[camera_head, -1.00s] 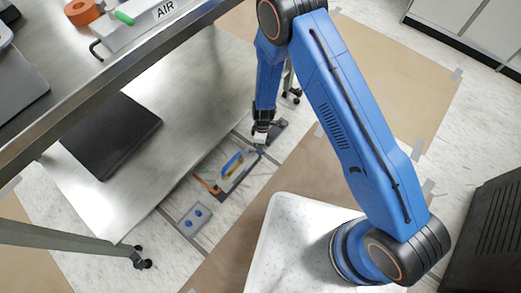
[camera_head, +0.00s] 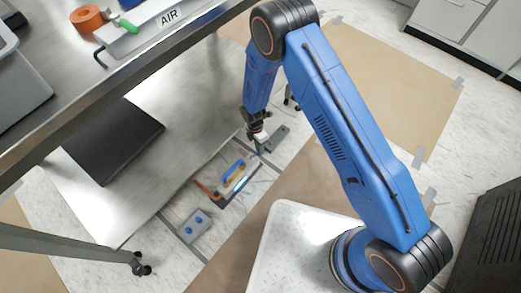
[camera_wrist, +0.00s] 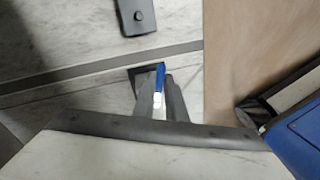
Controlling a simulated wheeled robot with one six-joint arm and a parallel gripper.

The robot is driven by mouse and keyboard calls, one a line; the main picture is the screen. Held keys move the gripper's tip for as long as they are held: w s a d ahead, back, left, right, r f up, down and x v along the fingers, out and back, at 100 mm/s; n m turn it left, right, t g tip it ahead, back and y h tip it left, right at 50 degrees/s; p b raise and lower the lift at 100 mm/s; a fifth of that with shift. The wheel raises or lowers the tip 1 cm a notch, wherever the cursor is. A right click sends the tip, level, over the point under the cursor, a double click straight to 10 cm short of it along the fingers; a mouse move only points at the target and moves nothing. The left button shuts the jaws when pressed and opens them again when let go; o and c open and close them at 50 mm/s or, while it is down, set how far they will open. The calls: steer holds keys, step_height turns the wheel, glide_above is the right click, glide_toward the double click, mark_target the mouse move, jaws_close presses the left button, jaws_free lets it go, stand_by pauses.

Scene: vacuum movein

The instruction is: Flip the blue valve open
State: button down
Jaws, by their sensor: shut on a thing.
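The blue valve handle (camera_wrist: 160,72) is a narrow blue lever in the wrist view, with a white part at its near end. My gripper (camera_wrist: 158,100) is around it, with a grey finger on each side, and is shut on it. The valve's body is mostly hidden behind the fingers. In the head view my gripper (camera_head: 260,141) is low at the floor, beside the lower shelf of the table, and the handle there is too small to make out clearly.
A grey plate (camera_head: 275,138) lies just right of my gripper.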

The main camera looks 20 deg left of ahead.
steer(key=shift+w+a+n, duration=0.1)
steer(key=shift+w+n, duration=0.05)
steer(key=shift+n, duration=0.15)
stand_by(0.4)
steer(key=c, duration=1.8)
jaws_free()
step_height(320, 180, up, 17)
steer(key=w+a, duration=0.2)
steer(key=shift+a, duration=0.35)
